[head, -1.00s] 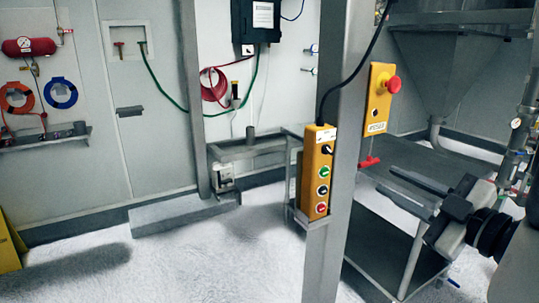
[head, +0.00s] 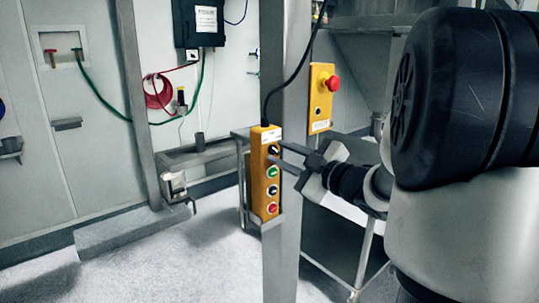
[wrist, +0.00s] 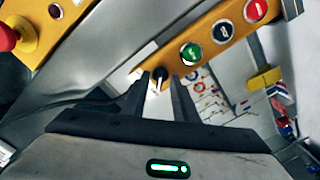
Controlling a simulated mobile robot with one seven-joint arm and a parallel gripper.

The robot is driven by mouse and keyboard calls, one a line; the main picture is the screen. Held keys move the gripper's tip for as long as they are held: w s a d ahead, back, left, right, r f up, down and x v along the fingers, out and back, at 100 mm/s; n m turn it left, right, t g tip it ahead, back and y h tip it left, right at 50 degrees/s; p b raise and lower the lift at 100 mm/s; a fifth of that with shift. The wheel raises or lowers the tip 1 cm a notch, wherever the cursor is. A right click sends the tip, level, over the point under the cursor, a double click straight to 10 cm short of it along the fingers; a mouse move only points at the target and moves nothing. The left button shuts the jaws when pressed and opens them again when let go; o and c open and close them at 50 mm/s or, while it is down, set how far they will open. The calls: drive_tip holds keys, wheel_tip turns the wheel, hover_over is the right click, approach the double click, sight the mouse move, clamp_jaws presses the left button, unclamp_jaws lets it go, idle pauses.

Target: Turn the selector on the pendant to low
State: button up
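The yellow pendant (head: 258,175) hangs upright on a grey post, with a black cable from its top. Its black selector (head: 273,149) is the topmost control. In the wrist view the selector (wrist: 160,75) has a white pointer mark and sits between my fingertips; the low label cannot be read. My gripper (head: 280,155) reaches in from the right with its two fingers apart, close in front of the selector. In the wrist view my gripper (wrist: 161,84) is open around the knob, and I cannot tell whether the fingers touch it.
Below the selector are a green button (head: 272,172), a black one (head: 272,190) and a red one (head: 272,208). A yellow box with a red emergency button (head: 333,84) is right of the post (head: 285,240). My arm hides much of the right side. Floor at left is clear.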

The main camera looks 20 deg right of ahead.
drive_tip(key=shift+w, duration=0.2)
clamp_jaws()
drive_tip(key=shift+r+p, duration=0.1)
drive_tip(key=shift+p, duration=0.3)
drive_tip(key=shift+d+m+p, duration=0.1)
drive_tip(key=shift+m+p, duration=7.55)
drive_tip(key=shift+m, duration=1.25)
